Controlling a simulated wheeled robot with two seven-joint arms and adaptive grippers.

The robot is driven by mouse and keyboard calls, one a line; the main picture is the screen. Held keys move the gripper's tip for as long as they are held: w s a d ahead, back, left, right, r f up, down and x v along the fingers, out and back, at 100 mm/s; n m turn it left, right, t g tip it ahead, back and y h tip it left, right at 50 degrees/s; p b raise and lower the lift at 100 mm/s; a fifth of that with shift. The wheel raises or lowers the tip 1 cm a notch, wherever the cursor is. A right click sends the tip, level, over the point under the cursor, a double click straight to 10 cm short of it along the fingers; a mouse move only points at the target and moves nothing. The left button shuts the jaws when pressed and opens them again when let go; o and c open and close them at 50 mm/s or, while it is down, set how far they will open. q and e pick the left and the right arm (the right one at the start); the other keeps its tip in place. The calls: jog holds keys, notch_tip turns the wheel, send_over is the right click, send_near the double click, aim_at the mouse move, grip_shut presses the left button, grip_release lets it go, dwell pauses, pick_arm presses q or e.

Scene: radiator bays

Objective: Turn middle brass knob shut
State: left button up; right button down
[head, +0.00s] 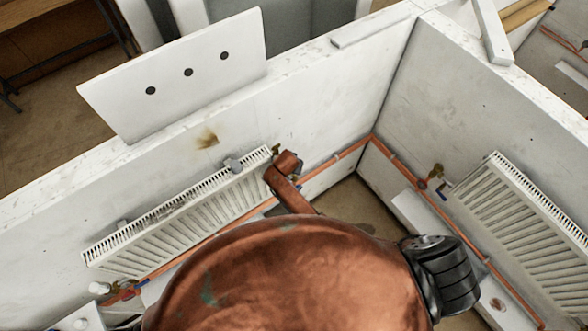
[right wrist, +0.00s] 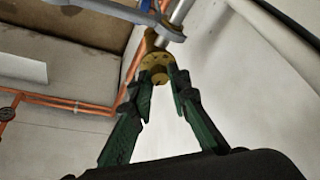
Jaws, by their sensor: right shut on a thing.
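A brass knob (right wrist: 159,66) sits between the fingertips of my right gripper (right wrist: 163,78) in the right wrist view. The two green fingers are shut on it from both sides. A shiny metal pipe stub and a blue-grey part lie just beyond the knob. In the head view, brass fittings (head: 277,150) show at the right end of the long white radiator (head: 180,215). My copper-coloured arm reaches to that place and hides the fingertips and most of the knob. My left gripper is not in view.
Copper pipes (head: 340,155) run along the low walls into the corner. Another radiator (head: 525,215) hangs on the right wall, with a brass valve (head: 436,175) near its top. More fittings (head: 125,288) sit at the long radiator's left end.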

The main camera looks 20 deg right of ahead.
jog(key=c, duration=1.8)
grip_release()
